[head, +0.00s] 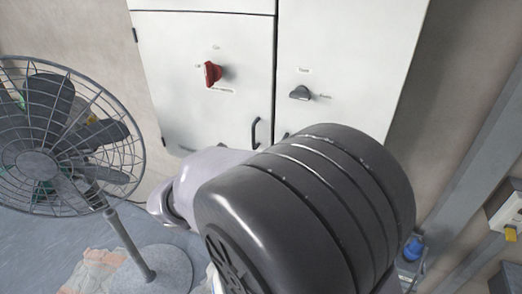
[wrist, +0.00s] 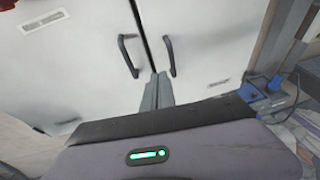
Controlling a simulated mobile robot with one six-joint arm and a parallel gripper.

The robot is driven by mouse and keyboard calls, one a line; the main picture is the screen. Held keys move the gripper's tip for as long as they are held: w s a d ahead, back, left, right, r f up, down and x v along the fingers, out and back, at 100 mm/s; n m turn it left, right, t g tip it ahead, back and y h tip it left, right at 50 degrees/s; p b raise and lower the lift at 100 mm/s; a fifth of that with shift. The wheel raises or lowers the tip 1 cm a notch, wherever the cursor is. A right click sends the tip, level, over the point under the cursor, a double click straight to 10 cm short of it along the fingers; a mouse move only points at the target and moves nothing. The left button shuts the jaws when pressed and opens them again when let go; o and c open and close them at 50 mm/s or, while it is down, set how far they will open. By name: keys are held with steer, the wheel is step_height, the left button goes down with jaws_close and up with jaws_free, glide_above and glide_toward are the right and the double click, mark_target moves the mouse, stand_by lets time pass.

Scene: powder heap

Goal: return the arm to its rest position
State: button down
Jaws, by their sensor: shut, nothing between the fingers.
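My gripper (wrist: 157,90) shows in the wrist view as two grey fingers pressed together, with nothing between them. They point toward the lower doors of a white cabinet (wrist: 85,65), just below its two dark handles, and look clear of the doors. My gripper's body with a small green light fills the bottom of that view. In the head view my own arm covers the lower middle and hides the gripper. The same cabinet (head: 345,45) stands behind the arm there.
A caged fan (head: 35,165) on a round-footed stand is at the left. The cabinet carries a red rotary switch (head: 212,74) and a dark one (head: 300,93). A blue plug-like object (head: 413,248) sits at the right by grey rails. Rubble (head: 95,270) lies near the fan's foot.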

steer(key=s+d+f+m+g+b, duration=0.2)
steer(key=s+d+m+g, duration=0.2)
steer(key=s+d+m, duration=0.4)
steer(key=s+d+f+m+g+b, duration=0.15)
steer(key=s+d+m+g, duration=0.25)
steer(key=s+d+m, duration=0.45)
steer(key=s+f+m+y+b, duration=0.3)
steer(key=s+m+y, duration=0.5)
steer(key=m, duration=1)
steer(key=s+a+b, duration=0.1)
steer(key=s, duration=0.3)
steer(key=shift+t+y, duration=0.3)
steer(key=shift+t, duration=0.1)
steer(key=shift+m, duration=0.25)
